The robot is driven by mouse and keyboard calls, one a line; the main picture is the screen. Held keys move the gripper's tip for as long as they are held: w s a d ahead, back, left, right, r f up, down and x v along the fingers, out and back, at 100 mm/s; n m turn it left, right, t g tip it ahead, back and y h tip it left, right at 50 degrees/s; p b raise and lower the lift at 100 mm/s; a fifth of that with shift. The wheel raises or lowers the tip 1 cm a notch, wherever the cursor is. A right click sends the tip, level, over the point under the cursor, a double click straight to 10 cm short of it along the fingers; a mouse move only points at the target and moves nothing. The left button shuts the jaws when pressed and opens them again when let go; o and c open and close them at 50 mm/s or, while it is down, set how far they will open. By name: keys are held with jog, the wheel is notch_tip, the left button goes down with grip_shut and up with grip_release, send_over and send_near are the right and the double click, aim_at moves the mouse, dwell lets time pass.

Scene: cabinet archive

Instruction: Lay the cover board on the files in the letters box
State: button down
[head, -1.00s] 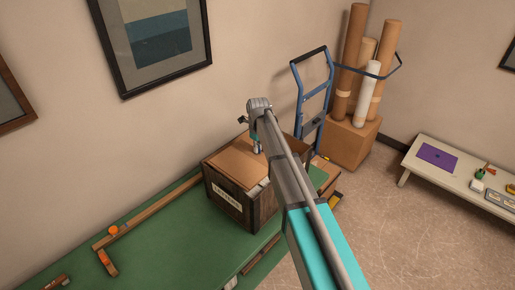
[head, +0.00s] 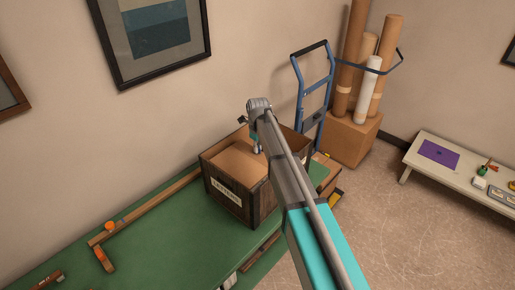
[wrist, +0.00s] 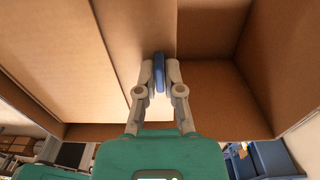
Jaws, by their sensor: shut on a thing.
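The letters box (head: 229,194) is a dark wooden crate with a white label, standing on the green table. The brown cover board (head: 240,163) is inside it, below the rim; files under it are hidden. My gripper (wrist: 160,76) is shut on a blue upright tab, which appears to belong to the cover board. In the wrist view brown panels fill the area around the tab, and I cannot tell the board's edges from the box walls. In the head view my arm covers the box's right part and most of the gripper.
The green table (head: 165,240) has a long wooden strip with orange clamps (head: 110,227) at left. A blue hand truck (head: 313,95) and a carton with tall rolls (head: 352,140) stand behind. A low white table (head: 430,172) with a purple sheet is at right.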

aim_at(258, 154)
jog(key=shift+f+b, duration=1.7)
jog(key=shift+f, duration=0.15)
jog(key=c, duration=0.7)
grip_release()
jog(key=shift+c, duration=0.3)
jog(key=shift+r, duration=0.1)
jog(key=shift+r+p, duration=3.45)
jog(key=shift+p, duration=0.15)
jog(key=shift+d, duration=0.1)
